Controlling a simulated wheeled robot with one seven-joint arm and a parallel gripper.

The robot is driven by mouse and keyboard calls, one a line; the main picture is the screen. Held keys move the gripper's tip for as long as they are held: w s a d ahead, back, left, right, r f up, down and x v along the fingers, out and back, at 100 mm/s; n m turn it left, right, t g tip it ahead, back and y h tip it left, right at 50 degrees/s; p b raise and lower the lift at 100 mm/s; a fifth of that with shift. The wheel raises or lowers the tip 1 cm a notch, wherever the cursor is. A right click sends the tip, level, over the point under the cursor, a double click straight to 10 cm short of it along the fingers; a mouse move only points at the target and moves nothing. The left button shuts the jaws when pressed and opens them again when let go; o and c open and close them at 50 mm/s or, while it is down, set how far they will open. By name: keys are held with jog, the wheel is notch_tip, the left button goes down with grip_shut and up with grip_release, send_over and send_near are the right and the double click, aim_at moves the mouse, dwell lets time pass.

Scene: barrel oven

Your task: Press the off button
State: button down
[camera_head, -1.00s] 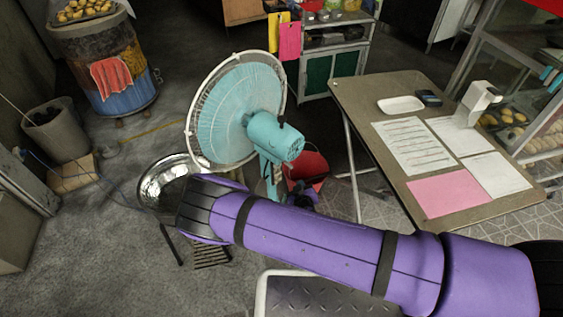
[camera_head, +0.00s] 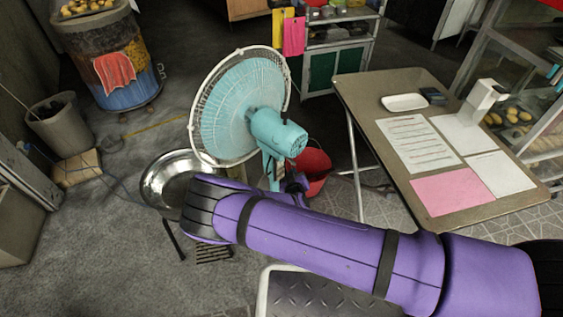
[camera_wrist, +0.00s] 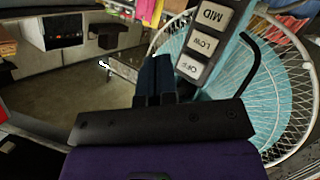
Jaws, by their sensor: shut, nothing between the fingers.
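The teal fan (camera_head: 238,110) stands at the middle of the head view, and its motor housing (camera_head: 275,133) faces me. In the wrist view its button panel shows upside down, with an OFF button (camera_wrist: 193,68), a LOW button (camera_wrist: 204,43) and a MID button (camera_wrist: 215,15). My gripper (camera_wrist: 155,65) is shut and empty, with its dark fingers just left of the OFF button. I cannot tell whether it touches the panel. In the head view my gripper (camera_head: 297,184) is partly hidden behind my purple arm, close beside the fan's stem.
A metal bowl (camera_head: 160,185) is left of my arm. A red bucket (camera_head: 318,165) stands behind the stem. A table (camera_head: 360,100) with papers is on the right, and a barrel oven (camera_head: 125,65) at the upper left. The floor between oven and fan is mostly clear.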

jog(key=shift+w+a, duration=1.15)
jog(key=shift+a, duration=0.05)
jog(key=shift+w+a, duration=0.55)
jog(key=shift+w, duration=0.05)
dwell(2.1)
dwell(0.3)
jog(key=shift+s+d, duration=0.6)
jog(key=shift+s+d, duration=1.75)
jog(key=shift+s, duration=0.05)
